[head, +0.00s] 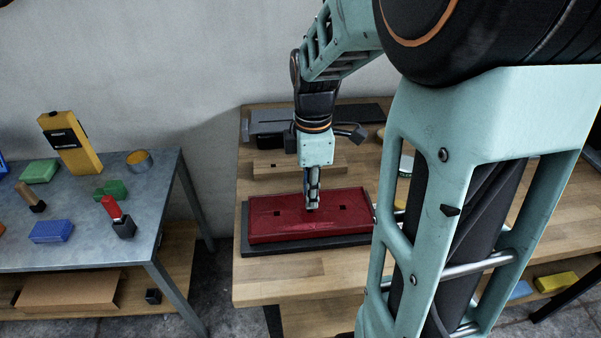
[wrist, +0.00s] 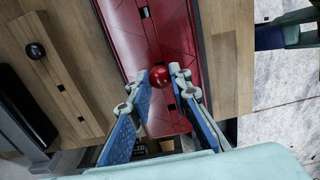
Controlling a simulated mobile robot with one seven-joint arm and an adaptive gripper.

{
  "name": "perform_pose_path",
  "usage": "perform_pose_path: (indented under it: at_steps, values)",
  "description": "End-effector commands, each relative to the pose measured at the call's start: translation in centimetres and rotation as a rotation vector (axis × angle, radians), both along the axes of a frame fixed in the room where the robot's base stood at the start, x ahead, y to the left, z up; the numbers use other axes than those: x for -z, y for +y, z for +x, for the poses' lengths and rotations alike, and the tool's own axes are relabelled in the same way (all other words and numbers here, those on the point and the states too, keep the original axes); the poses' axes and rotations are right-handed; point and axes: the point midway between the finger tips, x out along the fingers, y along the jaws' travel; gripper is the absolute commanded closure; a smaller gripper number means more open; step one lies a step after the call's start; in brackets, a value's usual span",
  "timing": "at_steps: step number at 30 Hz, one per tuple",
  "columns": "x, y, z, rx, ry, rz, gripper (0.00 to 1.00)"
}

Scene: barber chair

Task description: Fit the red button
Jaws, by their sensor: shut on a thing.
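A round, shiny red button (wrist: 160,76) shows between my fingertips in the wrist view. My gripper (head: 312,208) is shut on it, over the middle of a red upholstered pad (head: 265,230). The pad lies on a dark slab on the wooden table. Small dark square holes show in the pad to the left and right of the gripper in the head view. The wrist view also shows the pad (wrist: 125,28), with a hole on either side of the button. The button is not clear in the head view. I cannot tell whether it touches the pad.
A wooden block (head: 265,169) lies behind the pad, with dark items behind it. A round pale-topped thing (head: 406,165) is partly hidden by my arm. A grey table (head: 85,225) at left holds a yellow box (head: 80,145) and several small coloured objects. Bare wood lies in front of the pad.

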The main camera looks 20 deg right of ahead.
Motion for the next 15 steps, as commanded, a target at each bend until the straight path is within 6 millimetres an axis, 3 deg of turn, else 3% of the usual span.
perform_pose_path:
  at_steps: [15]
  values:
    - [2.2,0.0,0.0,0.000,0.001,0.000,0.94]
